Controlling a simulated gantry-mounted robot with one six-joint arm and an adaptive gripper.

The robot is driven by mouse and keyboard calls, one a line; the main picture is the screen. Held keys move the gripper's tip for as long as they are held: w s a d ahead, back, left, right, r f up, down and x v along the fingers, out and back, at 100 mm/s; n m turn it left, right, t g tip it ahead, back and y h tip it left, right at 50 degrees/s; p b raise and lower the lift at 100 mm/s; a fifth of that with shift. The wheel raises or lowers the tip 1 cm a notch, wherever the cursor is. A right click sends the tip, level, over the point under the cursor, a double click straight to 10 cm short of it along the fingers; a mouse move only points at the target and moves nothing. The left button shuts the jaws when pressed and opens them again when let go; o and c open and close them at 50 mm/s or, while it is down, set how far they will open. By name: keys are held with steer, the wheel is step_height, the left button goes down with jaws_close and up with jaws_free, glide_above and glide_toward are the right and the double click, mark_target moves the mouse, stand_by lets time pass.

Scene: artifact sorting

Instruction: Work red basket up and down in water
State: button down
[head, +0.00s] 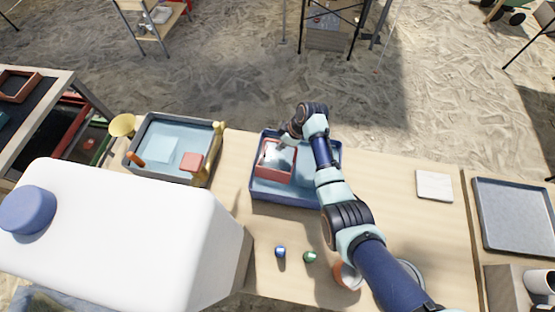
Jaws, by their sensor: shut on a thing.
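The red basket (262,171) is a small open rectangular box with a pale, mesh-like inside. It sits within the blue tub (285,197), toward the tub's left side. Bluish water (331,155) shows in the tub to the right of the basket. My gripper (284,146) reaches down over the basket's far right edge and is shut on it. The fingertips are small and partly hidden by my wrist. How deep the basket sits in the water cannot be told.
A grey tub (215,134) with light-blue water, a red block and a sponge stands to the left. A large white jug (120,220) fills the front left. A blue bottle (280,252), green bottle (310,257) and terracotta pot (345,275) stand in front. A white tile (434,185) lies right; table between is clear.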

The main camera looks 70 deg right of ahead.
steer(key=shift+w+d+f+b, duration=0.15)
steer(key=shift+d+f+b, duration=0.15)
steer(key=shift+d+b, duration=0.45)
steer(key=shift+w+d+f+b, duration=0.15)
steer(key=shift+d+f+b, duration=0.1)
steer(key=shift+d+b, duration=0.45)
steer(key=shift+r, duration=0.15)
steer(key=shift+a+r+p, duration=0.3)
steer(key=shift+p, duration=0.25)
steer(key=a+p, duration=0.3)
steer(key=p, duration=0.1)
steer(key=shift+s+r, duration=0.3)
steer(key=shift+r, duration=0.1)
steer(key=shift+s+a+f+p, duration=0.1)
steer(key=shift+a+p, duration=0.25)
steer(key=shift+p, duration=0.1)
step_height(320, 180, up, 12)
steer(key=p, duration=1)
steer(key=shift+f+p, duration=0.2)
steer(key=shift+p, duration=0.1)
